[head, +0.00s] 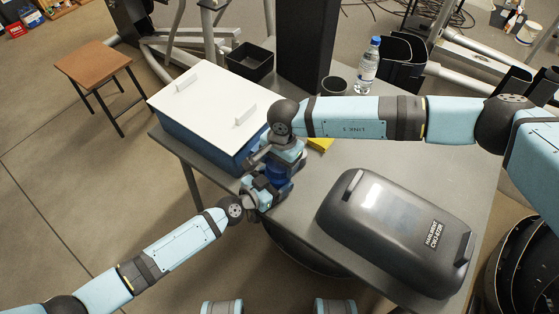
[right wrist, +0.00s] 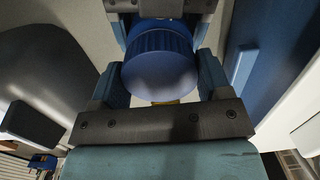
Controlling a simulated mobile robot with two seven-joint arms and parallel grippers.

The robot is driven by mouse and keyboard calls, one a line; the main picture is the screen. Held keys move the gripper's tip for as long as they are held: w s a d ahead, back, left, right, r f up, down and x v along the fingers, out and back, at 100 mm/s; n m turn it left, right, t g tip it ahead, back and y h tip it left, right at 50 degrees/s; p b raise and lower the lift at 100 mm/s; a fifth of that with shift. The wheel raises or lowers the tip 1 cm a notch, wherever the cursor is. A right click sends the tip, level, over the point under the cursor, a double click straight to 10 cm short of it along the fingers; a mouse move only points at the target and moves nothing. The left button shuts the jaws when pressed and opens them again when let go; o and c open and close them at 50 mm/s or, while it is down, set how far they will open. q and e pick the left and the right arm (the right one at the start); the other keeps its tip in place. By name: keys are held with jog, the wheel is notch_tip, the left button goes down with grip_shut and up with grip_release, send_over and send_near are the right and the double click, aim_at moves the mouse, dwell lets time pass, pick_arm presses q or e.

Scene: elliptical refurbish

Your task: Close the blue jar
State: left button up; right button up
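The blue jar (head: 282,172) is between my two grippers, above the near left edge of the grey table, and is mostly hidden by them in the head view. In the right wrist view its round, ribbed blue lid (right wrist: 160,68) faces the camera. My right gripper (head: 284,158) comes from above, with a finger against each side of the lid. My left gripper (head: 264,190) comes from the lower left and is around the jar lower down. In the right wrist view the left gripper shows at the top, its fingertips partly hidden behind the lid.
A blue box with a white top (head: 205,95) stands close on the left. A dark grey case (head: 395,235) lies on the table at the right. A yellow object (head: 320,144), a water bottle (head: 368,62) and a black tray (head: 250,62) are further back.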

jog(key=shift+c, duration=1.1)
jog(key=shift+m, duration=0.8)
jog(key=o, duration=1)
jog(key=shift+r, duration=0.1)
jog(key=shift+w+d+r, duration=0.1)
jog(key=shift+d+r, duration=0.05)
jog(key=shift+r, duration=2.05)
jog(key=shift+c, duration=0.3)
